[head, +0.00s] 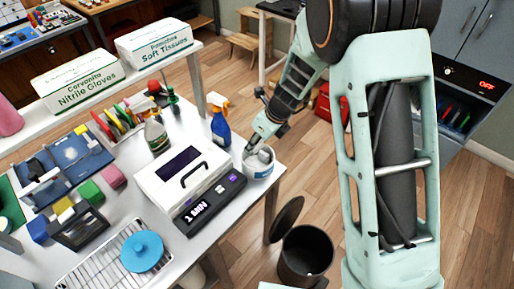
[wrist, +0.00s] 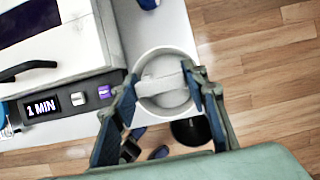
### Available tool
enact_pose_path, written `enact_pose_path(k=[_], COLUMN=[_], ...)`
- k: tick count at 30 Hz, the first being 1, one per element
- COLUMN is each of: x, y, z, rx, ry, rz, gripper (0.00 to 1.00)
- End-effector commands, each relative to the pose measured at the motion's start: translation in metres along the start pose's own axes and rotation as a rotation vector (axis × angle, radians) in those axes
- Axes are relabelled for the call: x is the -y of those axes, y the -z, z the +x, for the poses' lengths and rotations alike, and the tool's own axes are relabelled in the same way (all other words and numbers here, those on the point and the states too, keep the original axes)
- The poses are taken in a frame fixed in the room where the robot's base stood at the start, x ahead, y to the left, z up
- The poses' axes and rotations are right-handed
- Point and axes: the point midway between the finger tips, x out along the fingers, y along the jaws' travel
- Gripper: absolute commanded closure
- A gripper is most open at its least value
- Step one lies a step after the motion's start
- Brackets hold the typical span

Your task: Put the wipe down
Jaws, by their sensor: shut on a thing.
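The white wipe (wrist: 162,84) shows in the wrist view as a pale strip between my fingertips, over the mouth of a round white tub. My gripper (wrist: 160,84) is shut on the wipe, with one finger on each side of it. In the head view my gripper (head: 254,143) points down at the white tub (head: 258,165), which stands at the table's right edge. The tub's rim (wrist: 166,51) is close around the wipe. I cannot tell whether the wipe touches the tub. In the head view my fingers largely hide the wipe.
A white box-shaped device with a handle (head: 183,173) and a "1 MIN" panel (head: 208,204) stands just left of the tub. A blue spray bottle (head: 221,127) stands behind. A dark open bin (head: 307,253) is on the floor. A blue disc (head: 142,251) lies on a wire rack.

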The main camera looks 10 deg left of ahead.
Motion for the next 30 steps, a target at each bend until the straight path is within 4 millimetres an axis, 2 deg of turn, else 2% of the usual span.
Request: enact_pose_path(k=[7, 29, 30], x=[0.001, 0.001, 0.001], y=[0.012, 0.016, 0.016], z=[0.031, 0.042, 0.042], rx=[-0.002, 0.000, -0.001], ry=[-0.002, -0.001, -0.001], rz=[0.002, 0.000, 0.000], gripper=[0.79, 0.79, 0.58])
